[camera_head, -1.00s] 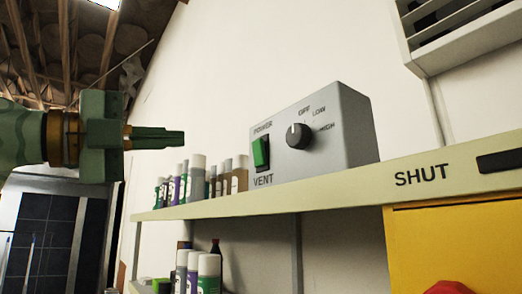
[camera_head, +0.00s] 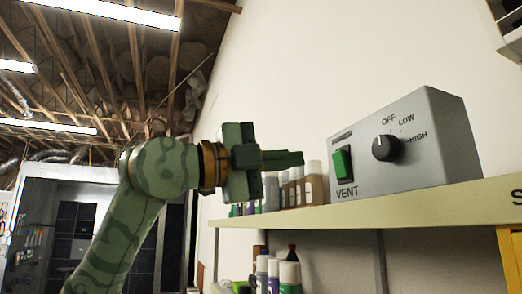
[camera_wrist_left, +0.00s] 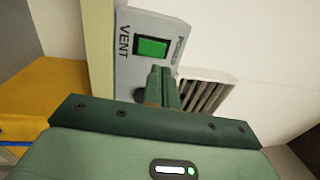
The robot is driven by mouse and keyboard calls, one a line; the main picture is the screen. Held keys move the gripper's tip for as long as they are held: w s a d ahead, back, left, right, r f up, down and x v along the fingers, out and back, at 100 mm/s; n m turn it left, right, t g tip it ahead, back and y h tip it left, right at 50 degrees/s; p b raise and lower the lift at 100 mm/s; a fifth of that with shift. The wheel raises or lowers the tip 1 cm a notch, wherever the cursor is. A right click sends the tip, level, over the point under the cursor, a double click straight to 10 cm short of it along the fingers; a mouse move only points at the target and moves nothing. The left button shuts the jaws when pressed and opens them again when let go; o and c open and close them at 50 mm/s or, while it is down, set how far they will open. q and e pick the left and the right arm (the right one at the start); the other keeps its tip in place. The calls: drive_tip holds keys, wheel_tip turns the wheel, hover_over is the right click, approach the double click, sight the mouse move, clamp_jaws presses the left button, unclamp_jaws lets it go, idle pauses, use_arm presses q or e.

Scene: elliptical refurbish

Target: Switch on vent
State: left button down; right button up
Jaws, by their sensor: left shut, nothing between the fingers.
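The vent control box (camera_head: 430,150) is grey and stands on a shelf at the right of the head view. Its green power switch (camera_head: 342,164) sits above the word VENT, and its dark knob (camera_head: 385,147) points near OFF. My left gripper (camera_head: 303,158) is shut and empty. Its fingertips are left of the switch in the head view, with a small gap showing between them. The left wrist view shows the green switch (camera_wrist_left: 151,47) just beyond the shut fingers (camera_wrist_left: 161,75), which partly hide the box front. My right gripper is not in view.
The pale shelf (camera_head: 400,214) runs under the box. Several bottles (camera_head: 290,186) stand on it left of the box, below and behind my gripper. More bottles (camera_head: 275,272) stand on a lower level. A louvred grille (camera_wrist_left: 205,92) shows in the wrist view.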

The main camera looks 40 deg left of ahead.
sight(335, 156)
use_arm(q)
drive_tip(key=p+x, duration=0.1)
drive_tip(key=x, duration=0.1)
drive_tip(key=p+x, duration=0.1)
drive_tip(key=x, duration=0.2)
drive_tip(key=shift+w+d+r, duration=0.15)
drive_tip(key=shift+w+r, duration=0.1)
drive_tip(key=shift+w+d+f+p, duration=0.1)
drive_tip(key=shift+w+d+p, duration=0.15)
drive_tip(key=shift+w+p, duration=0.2)
drive_tip(key=shift+w+r+y+p, duration=0.1)
drive_tip(key=shift+r+y+p, duration=0.2)
drive_tip(key=shift+p, duration=0.1)
drive_tip(key=shift+g, duration=0.3)
drive_tip(key=shift+w+d+f, duration=0.1)
drive_tip(key=shift+f, duration=0.05)
